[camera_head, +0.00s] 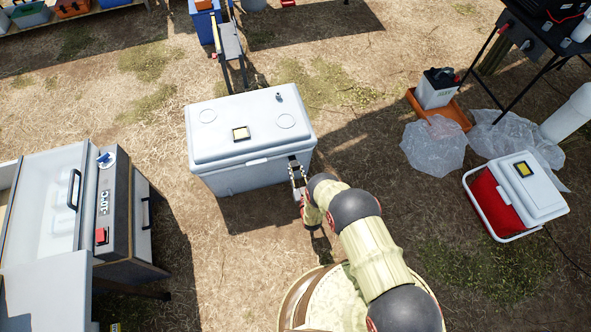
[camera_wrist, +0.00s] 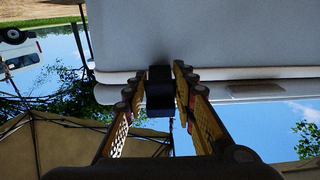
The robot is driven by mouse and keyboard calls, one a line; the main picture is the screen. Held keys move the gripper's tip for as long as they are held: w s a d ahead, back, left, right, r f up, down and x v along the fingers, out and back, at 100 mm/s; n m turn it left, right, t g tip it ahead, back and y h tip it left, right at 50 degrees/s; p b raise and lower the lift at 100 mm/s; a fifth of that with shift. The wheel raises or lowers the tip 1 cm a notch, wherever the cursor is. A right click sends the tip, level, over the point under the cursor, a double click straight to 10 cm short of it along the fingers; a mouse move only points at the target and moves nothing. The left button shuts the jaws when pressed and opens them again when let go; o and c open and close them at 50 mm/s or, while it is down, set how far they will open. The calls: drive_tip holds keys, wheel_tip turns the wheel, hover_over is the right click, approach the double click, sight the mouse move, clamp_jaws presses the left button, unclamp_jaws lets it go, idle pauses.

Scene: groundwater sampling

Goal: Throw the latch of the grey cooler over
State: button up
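The grey cooler (camera_head: 228,168) stands shut on the ground in the middle of the head view, its pale lid (camera_head: 265,106) down. Its dark latch (camera_head: 293,162) is on the front face near the right corner. In the wrist view the black latch (camera_wrist: 159,92) crosses the seam between lid and body. My gripper (camera_head: 297,176) is at the latch, also in the wrist view (camera_wrist: 160,78), with one finger on each side of it. The fingers are apart and very close to the latch's sides; whether they press on it cannot be told.
A white box with a dark handle and -10°C label (camera_head: 104,203) stands at the left. A red and white cooler (camera_head: 518,195), clear plastic bags (camera_head: 434,147) and an orange tray (camera_head: 455,110) are at the right. Bare ground lies between them and the grey cooler.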

clamp_jaws()
idle(0.3)
